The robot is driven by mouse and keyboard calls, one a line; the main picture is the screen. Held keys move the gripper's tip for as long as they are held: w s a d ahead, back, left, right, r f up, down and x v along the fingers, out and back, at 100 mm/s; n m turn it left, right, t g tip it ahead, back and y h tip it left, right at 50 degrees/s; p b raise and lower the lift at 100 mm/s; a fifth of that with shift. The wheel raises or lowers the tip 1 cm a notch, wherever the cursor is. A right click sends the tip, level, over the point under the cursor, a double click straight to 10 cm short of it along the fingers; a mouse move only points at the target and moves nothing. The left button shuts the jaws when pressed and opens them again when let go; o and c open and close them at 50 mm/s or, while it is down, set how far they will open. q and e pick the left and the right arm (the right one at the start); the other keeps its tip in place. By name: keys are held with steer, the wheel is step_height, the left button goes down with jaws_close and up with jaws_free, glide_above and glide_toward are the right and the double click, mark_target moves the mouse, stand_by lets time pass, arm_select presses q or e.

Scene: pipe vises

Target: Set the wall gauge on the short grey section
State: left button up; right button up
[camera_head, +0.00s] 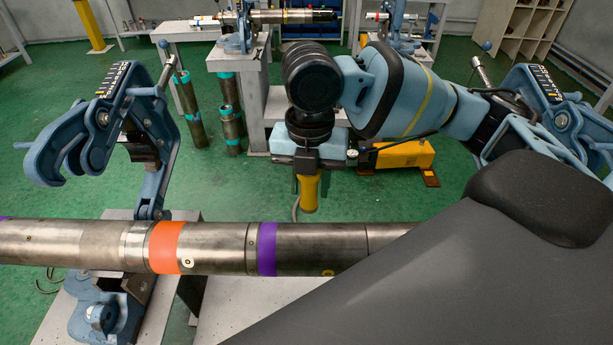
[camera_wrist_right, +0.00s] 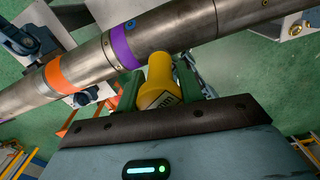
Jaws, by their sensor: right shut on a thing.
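The yellow wall gauge (camera_head: 309,193) is held upright by my right gripper (camera_head: 310,178), which is shut on it. Its lower end shows just above the pipe's upper edge in the head view, right of the purple band (camera_head: 267,248). The wrist view shows the gauge (camera_wrist_right: 161,78) between the green fingers (camera_wrist_right: 158,92), close to the pipe; I cannot tell if they touch. The steel pipe has an orange band (camera_head: 167,247), a lighter grey section (camera_head: 218,247) between the bands, and a darker grey section (camera_head: 318,245) right of purple. My left gripper is out of view.
The pipe lies across a blue vise with its clamp arm (camera_head: 98,125) swung open at left; another open blue vise (camera_head: 548,95) stands at right. Behind are upright pipes (camera_head: 230,122), a yellow block (camera_head: 405,155) and benches. The pipe's right part is hidden by a large dark shape.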

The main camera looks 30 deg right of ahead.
mark_target(309, 206)
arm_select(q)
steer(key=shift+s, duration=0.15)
